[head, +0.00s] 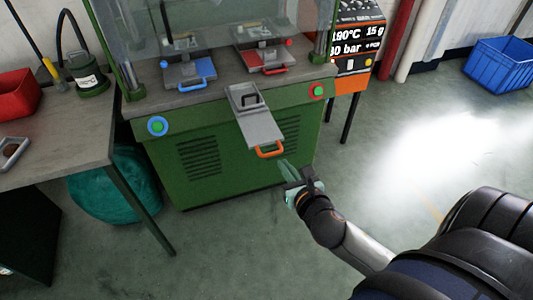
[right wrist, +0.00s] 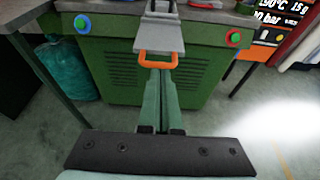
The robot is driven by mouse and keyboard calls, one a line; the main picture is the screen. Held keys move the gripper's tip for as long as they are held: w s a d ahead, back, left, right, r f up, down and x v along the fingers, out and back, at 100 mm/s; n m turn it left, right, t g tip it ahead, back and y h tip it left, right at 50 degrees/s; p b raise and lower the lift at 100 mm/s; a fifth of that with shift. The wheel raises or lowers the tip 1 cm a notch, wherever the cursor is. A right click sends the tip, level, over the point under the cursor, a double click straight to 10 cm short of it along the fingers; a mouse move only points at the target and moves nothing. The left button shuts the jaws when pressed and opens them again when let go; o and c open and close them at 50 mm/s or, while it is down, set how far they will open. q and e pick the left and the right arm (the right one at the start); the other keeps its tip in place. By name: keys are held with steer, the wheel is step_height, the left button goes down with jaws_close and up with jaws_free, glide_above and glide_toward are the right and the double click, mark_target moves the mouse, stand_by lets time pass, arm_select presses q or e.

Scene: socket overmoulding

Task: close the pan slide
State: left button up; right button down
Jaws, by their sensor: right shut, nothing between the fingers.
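The pan slide (head: 262,131) is a grey metal tray with an orange handle (head: 269,151). It sticks out over the front edge of the green machine, pulled out toward me. A square grey pan with a dark opening (head: 247,99) shows at its back part. My right gripper (head: 284,163) is shut and empty, just in front of and below the orange handle. In the right wrist view its fingers (right wrist: 160,85) point at the orange handle (right wrist: 158,60), and whether they touch it I cannot tell. My left gripper is not in view.
The green machine (head: 230,160) carries a blue-handled slide (head: 190,75) and a red-handled slide (head: 265,58), with a blue-ringed button (head: 157,126) and a red-ringed button (head: 317,91). A table (head: 65,130) stands at left.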

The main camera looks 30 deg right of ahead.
glide_toward(268, 142)
steer(key=b+x, duration=0.1)
steer(key=x, duration=0.4)
steer(key=shift+w+f, duration=0.1)
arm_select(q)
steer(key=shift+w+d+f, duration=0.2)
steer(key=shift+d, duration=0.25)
arm_select(e)
steer(key=shift+w+d+f, duration=0.1)
steer(key=shift+w+f, duration=0.05)
steer(key=shift+w, duration=0.35)
